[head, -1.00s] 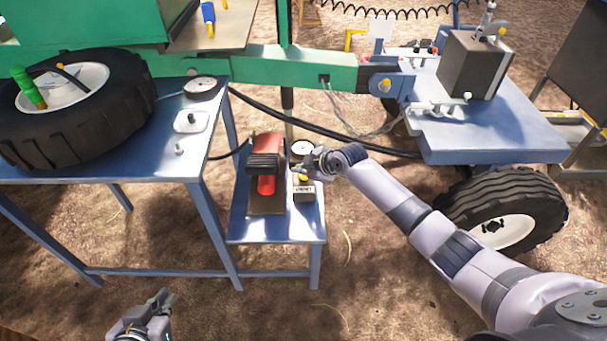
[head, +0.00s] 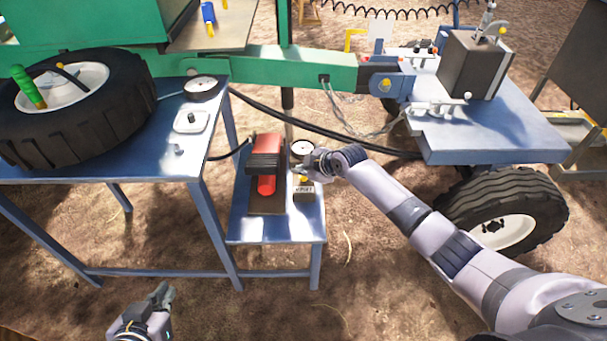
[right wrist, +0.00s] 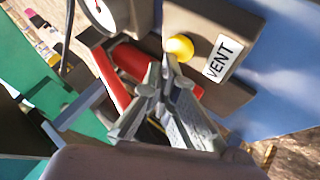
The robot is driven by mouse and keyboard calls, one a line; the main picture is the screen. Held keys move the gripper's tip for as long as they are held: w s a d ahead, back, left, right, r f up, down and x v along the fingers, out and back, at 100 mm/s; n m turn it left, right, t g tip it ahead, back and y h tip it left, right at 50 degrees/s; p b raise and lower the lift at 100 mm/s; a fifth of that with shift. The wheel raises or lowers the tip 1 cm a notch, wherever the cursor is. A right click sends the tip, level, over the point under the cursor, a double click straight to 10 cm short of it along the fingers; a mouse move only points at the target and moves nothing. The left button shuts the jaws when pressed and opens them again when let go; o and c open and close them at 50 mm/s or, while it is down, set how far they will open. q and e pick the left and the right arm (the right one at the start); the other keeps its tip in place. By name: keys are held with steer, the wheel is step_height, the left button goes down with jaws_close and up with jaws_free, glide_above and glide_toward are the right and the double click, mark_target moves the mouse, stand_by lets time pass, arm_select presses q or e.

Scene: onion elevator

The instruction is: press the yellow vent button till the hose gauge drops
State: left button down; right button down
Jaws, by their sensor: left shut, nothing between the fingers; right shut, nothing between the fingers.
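The yellow vent button (head: 304,179) sits on a grey box labelled VENT (head: 304,193) on the low blue stand. My right gripper (head: 297,171) is shut and empty, its fingertips right at the button. In the right wrist view the closed fingertips (right wrist: 168,62) overlap the lower left edge of the yellow button (right wrist: 179,47); I cannot tell whether they touch it. A round white gauge (head: 302,148) stands just behind the box. It is cut off at the top of the right wrist view (right wrist: 102,15), and its reading is unclear. My left gripper (head: 168,294) is shut and empty at the lower left.
A red and black device (head: 265,160) stands left of the VENT box on the low stand (head: 270,230). A taller blue table (head: 150,165) holds a tyre (head: 95,115) and another gauge (head: 201,87). Dark hoses run behind the stand. The ground in front is open.

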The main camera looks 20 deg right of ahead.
arm_select(q)
steer(key=shift+w+d+r+t, duration=0.15)
steer(key=shift+w+r+t, duration=0.15)
steer(key=shift+w+r, duration=0.1)
arm_select(e)
steer(key=shift+f, duration=0.25)
stand_by(0.3)
arm_select(q)
steer(key=shift+s, duration=0.1)
stand_by(0.7)
arm_select(e)
steer(key=shift+r+p, duration=0.3)
steer(key=shift+r, duration=0.15)
steer(key=shift+r+p, duration=0.5)
steer(key=shift+r, duration=0.05)
arm_select(q)
steer(key=s+a+f+g+y, duration=0.1)
steer(key=s+a+f+g, duration=0.2)
steer(key=s, duration=0.5)
steer(key=shift+f+g, duration=0.9)
steer(key=shift+g, duration=0.1)
